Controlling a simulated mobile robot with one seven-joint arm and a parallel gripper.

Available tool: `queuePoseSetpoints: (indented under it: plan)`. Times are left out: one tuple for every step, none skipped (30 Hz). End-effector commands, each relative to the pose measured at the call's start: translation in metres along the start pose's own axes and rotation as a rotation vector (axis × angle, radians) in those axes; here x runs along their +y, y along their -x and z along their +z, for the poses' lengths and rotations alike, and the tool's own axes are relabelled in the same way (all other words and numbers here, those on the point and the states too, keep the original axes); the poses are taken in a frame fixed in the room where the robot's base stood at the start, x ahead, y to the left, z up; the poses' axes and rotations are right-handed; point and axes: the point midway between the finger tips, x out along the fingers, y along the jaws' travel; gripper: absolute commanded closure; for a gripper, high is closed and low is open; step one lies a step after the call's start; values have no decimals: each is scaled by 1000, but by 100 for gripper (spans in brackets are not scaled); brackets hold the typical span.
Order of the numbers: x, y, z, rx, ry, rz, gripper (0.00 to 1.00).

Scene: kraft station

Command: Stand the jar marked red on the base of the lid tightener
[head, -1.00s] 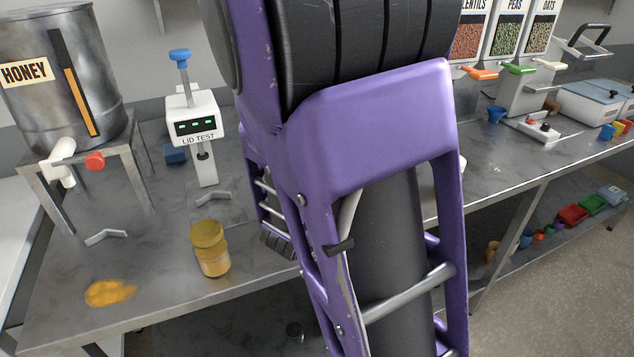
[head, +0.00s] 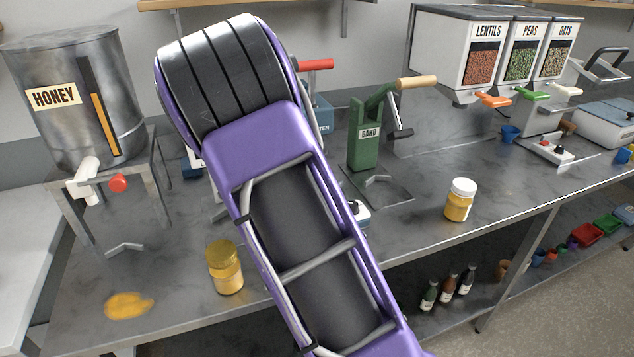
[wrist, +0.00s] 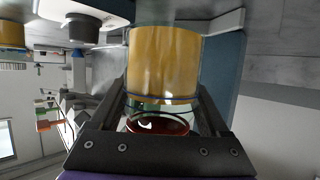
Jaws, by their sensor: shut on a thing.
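My gripper (wrist: 162,98) is shut on a glass jar (wrist: 163,68) in the wrist view. The jar holds golden honey, with a thin blue line across the glass and a dark red disc at the end nearest the gripper. A blue-grey surface (wrist: 226,75) lies close behind the jar; whether they touch I cannot tell. A blue machine with a red handle (head: 316,65), possibly the lid tightener, stands mostly hidden behind my arm in the head view. Its base is hidden there, as are my gripper and the held jar.
A white-lidded jar (head: 460,200) stands to the right. The honey tank (head: 75,105) is at left, the green BAND machine (head: 368,135) behind. Bare bench lies around the white-lidded jar.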

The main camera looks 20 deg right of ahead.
Motion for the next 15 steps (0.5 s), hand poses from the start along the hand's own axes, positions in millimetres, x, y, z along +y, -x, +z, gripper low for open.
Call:
queuePoseSetpoints:
  plan:
    - [-9,-8,-5,3,-1,1,100]
    - [-13,-12,-7,4,-1,0,100]
    - [-18,-16,-9,3,-1,0,100]
    - [-21,-19,-10,2,0,1,100]
    - [-24,-22,-11,3,0,0,100]
    - [-26,-24,-12,3,-1,1,100]
    - [-28,-25,-12,2,-1,1,100]
    - [-29,-26,-13,2,-1,1,100]
    - [-30,-28,-12,2,0,1,100]
    - [-30,-28,-11,1,0,1,100]
    - [-30,-29,-9,1,1,1,100]
    - [-30,-31,-5,0,1,2,100]
    - [-29,-32,-1,0,1,2,100]
    - [-29,-34,3,0,2,2,100]
    - [-29,-36,9,0,3,2,100]
